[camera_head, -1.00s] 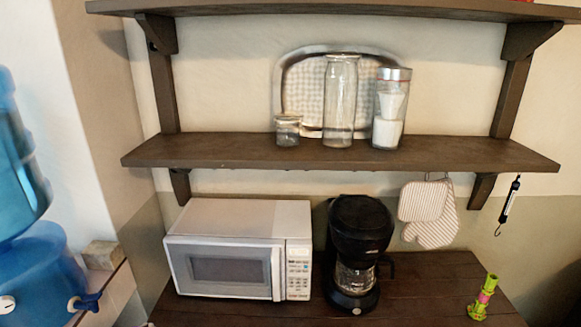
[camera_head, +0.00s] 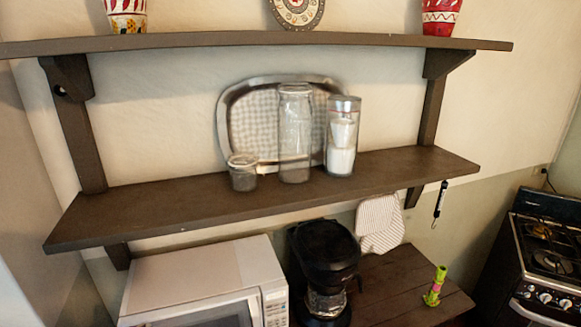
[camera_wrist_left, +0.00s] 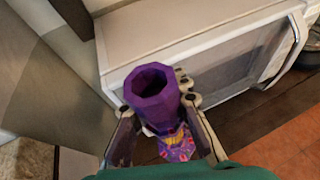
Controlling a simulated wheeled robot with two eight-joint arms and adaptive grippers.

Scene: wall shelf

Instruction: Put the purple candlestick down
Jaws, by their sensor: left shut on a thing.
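The purple candlestick (camera_wrist_left: 153,92) shows in the left wrist view, with its hollow round top facing the camera and a patterned part lower down. My left gripper (camera_wrist_left: 160,108) is shut on it, one finger on each side. The candlestick is held in front of the white microwave (camera_wrist_left: 200,50). Its lower end is partly hidden by the gripper and my wrist. Neither the candlestick nor my grippers show in the head view. A yellow-green candlestick-like item (camera_head: 434,287) with a pink band stands on the dark wooden table.
The wall shelf's lower board (camera_head: 130,210) holds a small jar (camera_head: 242,172), a tall glass jar (camera_head: 295,135) and a canister (camera_head: 342,135); its left part is bare. A coffee maker (camera_head: 324,265) stands beside the microwave (camera_head: 205,277). A stove (camera_head: 545,255) is at right.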

